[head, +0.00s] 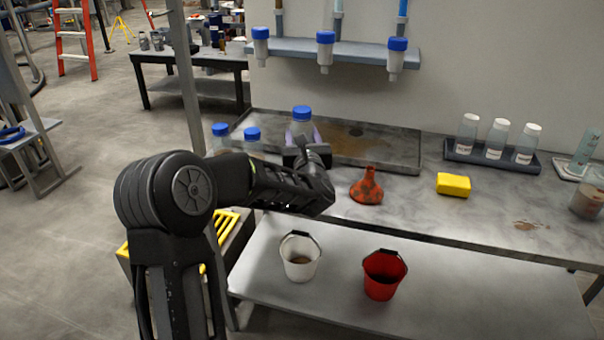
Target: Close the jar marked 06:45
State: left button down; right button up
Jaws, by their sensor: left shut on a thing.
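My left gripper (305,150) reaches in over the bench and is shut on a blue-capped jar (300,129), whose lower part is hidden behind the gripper. The jar looks upright, with its blue cap (302,112) on top. Two more blue-capped jars (221,137) (252,141) stand to its left, partly hidden by my arm. Three white-capped jars (497,138) with pale labels stand in a dark rack (492,160) at the right. The marking 06:45 cannot be read on any jar. My right gripper is not in view.
A stained metal tray (395,158) lies on the bench behind the gripper. An orange-red funnel-shaped thing (367,187) and a yellow sponge (453,185) lie to the right. Blue-capped bottles (326,55) hang from the shelf. White (299,262) and red (382,275) buckets stand below.

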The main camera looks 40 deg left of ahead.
pick_arm(q)
notch_tip(320, 180, down, 5)
jog(key=shift+f, duration=0.1)
dwell(0.3)
notch_tip(320, 180, down, 4)
jog(key=shift+r+p, duration=0.2)
jog(key=shift+p, duration=0.1)
jog(key=shift+f+b, duration=0.15)
jog(key=shift+b, duration=0.2)
jog(key=c, duration=0.6)
grip_release()
jog(key=shift+c, duration=0.2)
